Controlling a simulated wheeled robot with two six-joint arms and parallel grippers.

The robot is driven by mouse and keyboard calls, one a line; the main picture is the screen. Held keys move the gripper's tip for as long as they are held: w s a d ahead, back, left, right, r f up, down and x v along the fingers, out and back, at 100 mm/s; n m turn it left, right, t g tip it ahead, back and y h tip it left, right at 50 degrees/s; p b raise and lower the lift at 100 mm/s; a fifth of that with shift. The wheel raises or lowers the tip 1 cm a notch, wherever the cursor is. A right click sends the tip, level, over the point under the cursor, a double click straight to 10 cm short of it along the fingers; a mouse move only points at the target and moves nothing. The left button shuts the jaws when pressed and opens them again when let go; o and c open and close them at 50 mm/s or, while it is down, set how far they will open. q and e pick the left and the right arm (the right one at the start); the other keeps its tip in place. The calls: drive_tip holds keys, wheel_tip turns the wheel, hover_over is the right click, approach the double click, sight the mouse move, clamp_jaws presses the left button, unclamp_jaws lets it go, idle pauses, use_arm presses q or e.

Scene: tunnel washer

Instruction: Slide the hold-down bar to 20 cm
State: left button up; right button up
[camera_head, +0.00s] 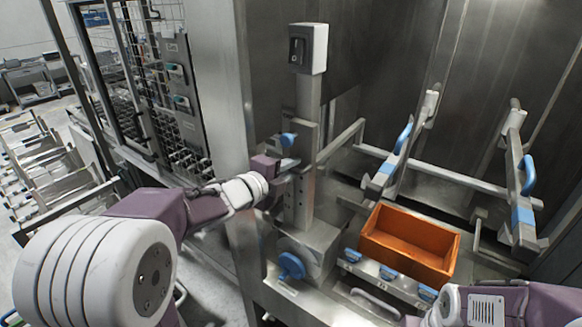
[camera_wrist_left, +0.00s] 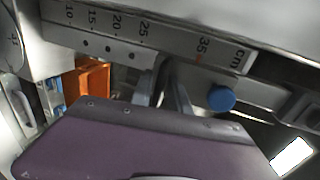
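The upright steel post (camera_head: 308,105) carries a slide with a blue knob (camera_head: 288,139); the knob also shows in the left wrist view (camera_wrist_left: 221,98). The hold-down bar (camera_head: 342,140) reaches right from the post. In the left wrist view a centimetre scale (camera_wrist_left: 125,35) reads 10, 15, 20, 25 and 35. A small orange mark sits just beside the 35. My left gripper (camera_head: 290,163) is at the post just below the knob. Its fingers (camera_wrist_left: 170,85) are close together beside the slide; whether they grip anything is unclear. My right gripper's fingers are outside the view.
An orange bin (camera_head: 410,240) sits right of the post. Blue-handled clamps (camera_head: 400,145) stand behind it on a cross rail. A larger blue knob (camera_head: 291,266) is low on the post's base. A switch box (camera_head: 308,48) tops the post. My right forearm is at lower right.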

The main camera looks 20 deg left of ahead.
use_arm(q)
drive_tip(key=shift+w+d, duration=0.1)
clamp_jaws()
idle(1.4)
